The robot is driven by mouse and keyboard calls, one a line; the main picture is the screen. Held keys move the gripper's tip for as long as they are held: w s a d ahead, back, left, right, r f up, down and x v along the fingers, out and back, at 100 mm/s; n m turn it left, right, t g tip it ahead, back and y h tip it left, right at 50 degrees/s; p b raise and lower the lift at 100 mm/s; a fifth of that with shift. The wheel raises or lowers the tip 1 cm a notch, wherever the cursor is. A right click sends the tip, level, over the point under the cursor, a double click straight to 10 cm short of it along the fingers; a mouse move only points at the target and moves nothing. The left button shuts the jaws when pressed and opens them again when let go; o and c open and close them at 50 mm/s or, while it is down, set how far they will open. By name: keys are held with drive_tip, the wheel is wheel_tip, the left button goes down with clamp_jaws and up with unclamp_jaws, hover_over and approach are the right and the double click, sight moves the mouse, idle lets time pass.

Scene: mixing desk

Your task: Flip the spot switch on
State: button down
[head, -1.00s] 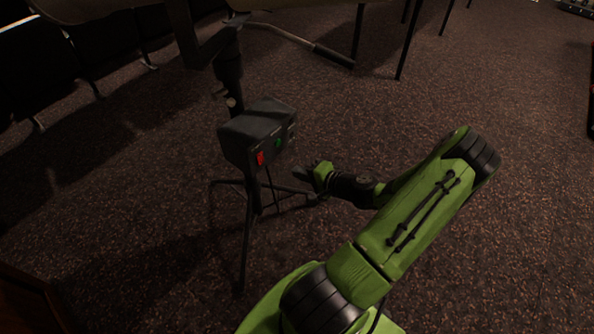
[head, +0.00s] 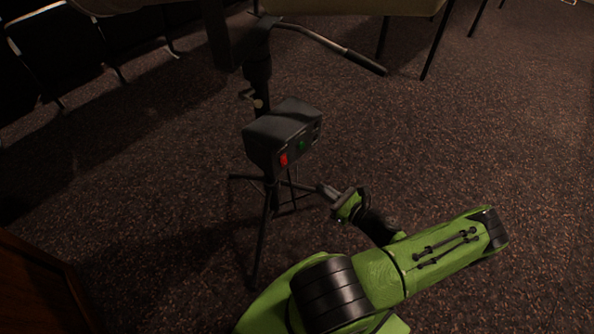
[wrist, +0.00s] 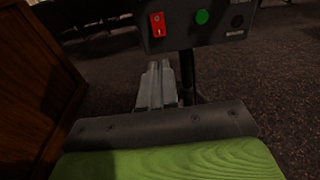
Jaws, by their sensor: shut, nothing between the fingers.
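The spot switch is a red rocker (head: 284,159) on the front of a black box (head: 272,131) mounted on a tripod. In the wrist view the red rocker (wrist: 158,24) shows white marks, but I cannot tell which way it is tipped. A round green button (head: 301,146) sits to its right, also in the wrist view (wrist: 202,17). My gripper (head: 325,189) is shut and empty, in front of the box and lower than the switch. In the wrist view its fingertips (wrist: 159,66) lie just below the red rocker in the picture, apart from it.
The tripod's pole (head: 257,75) and pan handle (head: 330,46) rise above the box, and its legs (head: 264,235) spread below. A wooden panel (head: 38,285) stands at the lower left. Chairs (head: 95,45) stand at the back left. Carpet (head: 470,130) is open to the right.

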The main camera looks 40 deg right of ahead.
sight(285, 164)
drive_tip(key=w, duration=0.4)
drive_tip(key=w+f+b, duration=0.1)
drive_tip(key=w, duration=0.4)
drive_tip(key=w+b, duration=0.1)
drive_tip(key=w, duration=0.3)
drive_tip(key=shift+w+a+f, duration=0.2)
drive_tip(key=shift+w+f, duration=0.15)
